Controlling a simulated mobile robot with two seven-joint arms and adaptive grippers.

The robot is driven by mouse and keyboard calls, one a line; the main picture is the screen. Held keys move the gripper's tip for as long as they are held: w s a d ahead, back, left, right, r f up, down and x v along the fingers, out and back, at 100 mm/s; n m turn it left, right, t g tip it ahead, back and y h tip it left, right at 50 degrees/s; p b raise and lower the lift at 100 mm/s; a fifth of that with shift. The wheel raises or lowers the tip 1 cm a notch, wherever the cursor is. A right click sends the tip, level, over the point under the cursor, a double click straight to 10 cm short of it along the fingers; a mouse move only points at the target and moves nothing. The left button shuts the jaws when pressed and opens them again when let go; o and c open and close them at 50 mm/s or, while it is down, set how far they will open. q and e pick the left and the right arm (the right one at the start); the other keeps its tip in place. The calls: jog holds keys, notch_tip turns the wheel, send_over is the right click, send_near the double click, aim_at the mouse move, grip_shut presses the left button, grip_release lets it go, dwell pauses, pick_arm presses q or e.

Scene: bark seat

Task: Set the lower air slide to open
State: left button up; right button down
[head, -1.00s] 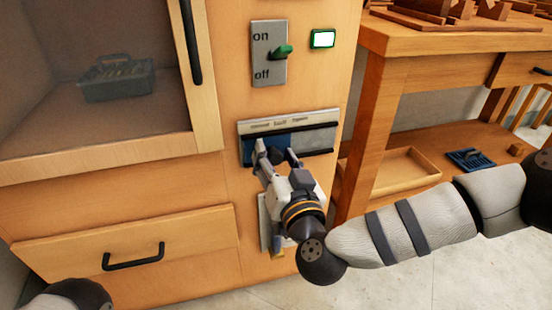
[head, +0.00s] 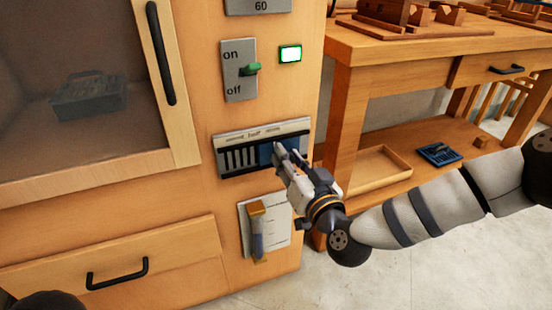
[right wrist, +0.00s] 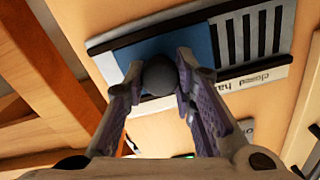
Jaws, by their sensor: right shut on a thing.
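The air slide panel (head: 229,137) is on the wooden cabinet front, below the on/off switch. Its blue plate (head: 264,153) is towards the right, with several dark slots (head: 238,160) uncovered on the left. In the right wrist view the blue plate (right wrist: 205,42) appears upside down beside the slots (right wrist: 252,38). The label strip (right wrist: 240,82) shows "closed" and part of "half". My right gripper (head: 284,153) is shut on the slide's round dark knob (right wrist: 158,78), which its fingers partly hide. My left gripper is out of view.
A workbench (head: 345,140) with a tray (head: 378,168) stands at the right.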

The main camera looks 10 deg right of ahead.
jog(key=shift+w+d, duration=0.1)
jog(key=shift+d, duration=0.15)
jog(key=c, duration=1.3)
grip_release()
jog(key=v, duration=1.2)
